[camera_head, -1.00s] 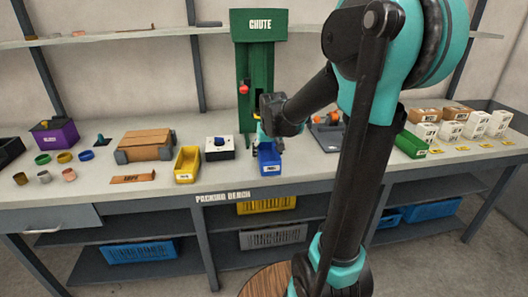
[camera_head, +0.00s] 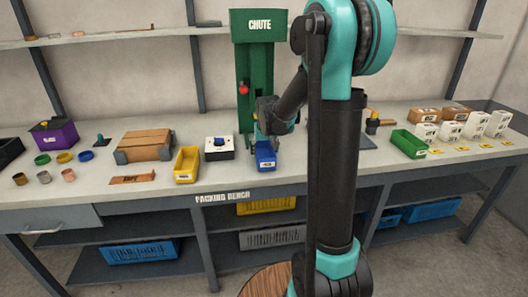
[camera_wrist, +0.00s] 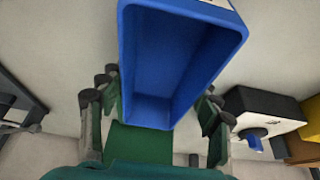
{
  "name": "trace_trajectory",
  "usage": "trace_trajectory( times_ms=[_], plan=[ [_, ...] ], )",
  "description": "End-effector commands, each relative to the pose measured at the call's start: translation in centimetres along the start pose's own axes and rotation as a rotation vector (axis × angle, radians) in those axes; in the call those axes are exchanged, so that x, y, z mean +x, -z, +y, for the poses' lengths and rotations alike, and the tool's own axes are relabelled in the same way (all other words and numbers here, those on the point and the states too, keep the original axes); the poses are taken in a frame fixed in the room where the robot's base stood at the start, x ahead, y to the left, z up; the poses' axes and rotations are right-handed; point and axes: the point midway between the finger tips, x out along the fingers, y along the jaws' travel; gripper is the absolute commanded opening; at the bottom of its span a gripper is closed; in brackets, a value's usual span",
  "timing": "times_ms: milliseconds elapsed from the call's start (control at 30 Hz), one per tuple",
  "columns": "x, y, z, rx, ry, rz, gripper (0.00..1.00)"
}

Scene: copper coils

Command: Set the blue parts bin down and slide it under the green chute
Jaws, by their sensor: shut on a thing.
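The blue parts bin (camera_head: 265,160) is upright near the bench's middle, just in front of the foot of the green chute (camera_head: 246,110). It looks low at the bench top, but I cannot tell whether it touches. My gripper (camera_head: 264,143) is shut on its back end. In the wrist view the bin (camera_wrist: 165,70) is empty, with my gripper's dark fingers (camera_wrist: 157,110) along both sides. Green surface (camera_wrist: 145,145) shows beyond the bin's end there. The exact finger contact is hidden in the head view.
A green bin (camera_head: 408,146) and several cartons (camera_head: 450,132) are at the right. The bench front edge is close.

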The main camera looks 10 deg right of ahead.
Motion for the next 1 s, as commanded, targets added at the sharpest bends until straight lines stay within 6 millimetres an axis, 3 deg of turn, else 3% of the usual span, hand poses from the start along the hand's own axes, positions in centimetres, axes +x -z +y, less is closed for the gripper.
trace_trajectory(
  times_ms=[200, 233, 400, 767, 1000],
  plan=[
    [0.2, -0.1, 0.0, 0.0, 0.0, 0.0, 0.33],
    [0.3, -0.1, 0.0, 0.0, 0.0, 0.0, 0.64],
    [0.2, -0.1, 0.0, 0.0, 0.0, 0.0, 0.84],
    [0.0, 0.0, 0.0, 0.0, 0.0, 0.0, 0.84],
    [-2.8, -0.1, 0.0, 0.0, 0.0, 0.0, 0.84]
  ],
)
